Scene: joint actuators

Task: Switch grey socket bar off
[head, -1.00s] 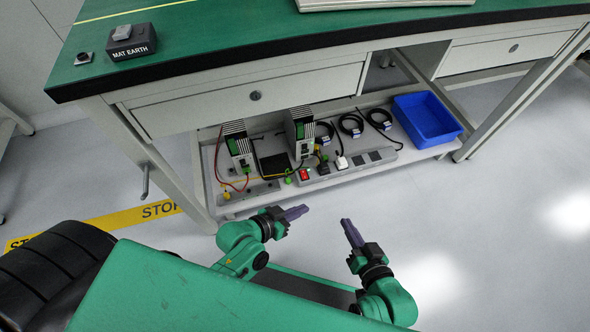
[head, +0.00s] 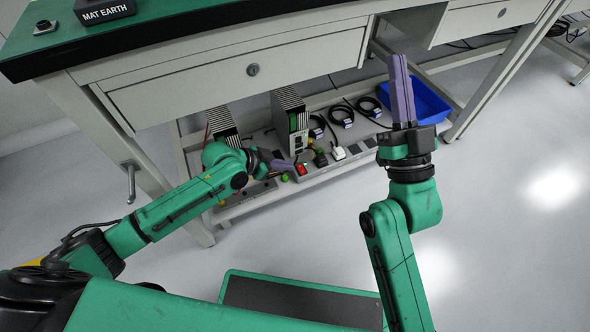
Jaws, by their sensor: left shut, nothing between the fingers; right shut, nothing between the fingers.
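The grey socket bar (head: 328,167) lies on the low shelf under the workbench, with a red rocker switch (head: 301,169) at its left end and a white plug (head: 338,153) in it. My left gripper (head: 291,165) is shut and empty, its purple fingertips just left of the red switch. I cannot tell whether they touch it.
A blue bin (head: 430,105) stands at the shelf's right end. Black coiled cables (head: 342,115) and a power supply unit (head: 289,112) stand behind the bar. The bench drawer (head: 235,78) overhangs the shelf. The floor (head: 510,200) at right is clear.

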